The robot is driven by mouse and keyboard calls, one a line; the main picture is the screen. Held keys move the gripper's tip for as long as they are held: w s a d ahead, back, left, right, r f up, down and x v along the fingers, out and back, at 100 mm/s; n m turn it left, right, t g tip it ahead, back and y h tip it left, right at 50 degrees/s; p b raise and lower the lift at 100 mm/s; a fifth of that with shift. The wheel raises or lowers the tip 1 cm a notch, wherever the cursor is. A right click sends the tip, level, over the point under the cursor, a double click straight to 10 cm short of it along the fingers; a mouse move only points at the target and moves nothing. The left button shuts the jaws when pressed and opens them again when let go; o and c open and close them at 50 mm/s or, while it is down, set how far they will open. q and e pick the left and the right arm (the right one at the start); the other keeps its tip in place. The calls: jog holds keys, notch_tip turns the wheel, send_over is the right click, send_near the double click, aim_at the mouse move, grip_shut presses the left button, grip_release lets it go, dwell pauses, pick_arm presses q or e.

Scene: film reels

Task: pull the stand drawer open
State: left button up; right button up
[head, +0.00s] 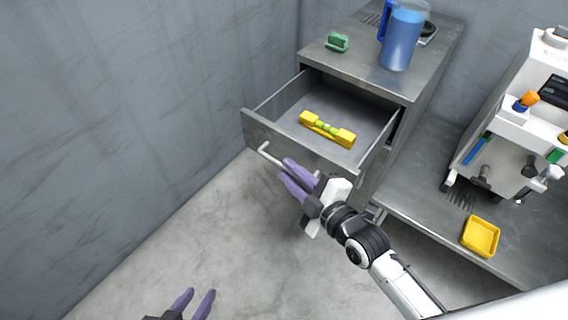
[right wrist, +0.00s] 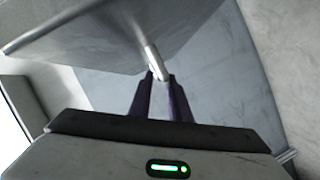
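The stand drawer (head: 255,133) is pulled well out of the metal stand (head: 350,60). A yellow spirit level (head: 327,129) lies inside it. The bar handle (head: 268,154) is on the drawer's front; its end also shows in the right wrist view (right wrist: 156,64). My right gripper (head: 287,171) is at the handle with its purple fingers on either side of the bar, and looks shut on it. The fingers hide part of the handle in the head view. My left gripper (head: 199,294) is open and empty, low at the bottom edge, apart from the drawer.
On the stand's top are a green object (head: 337,42) and a blue pitcher (head: 403,38). A low metal bench (head: 415,190) at right holds a white machine (head: 510,130) and a yellow tray (head: 480,237). A grey wall is at left; the floor before the drawer is clear.

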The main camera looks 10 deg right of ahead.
jog(key=v, duration=0.6)
jog(key=shift+s+p, duration=0.3)
jog(key=shift+s, duration=0.1)
jog(key=shift+d, duration=0.15)
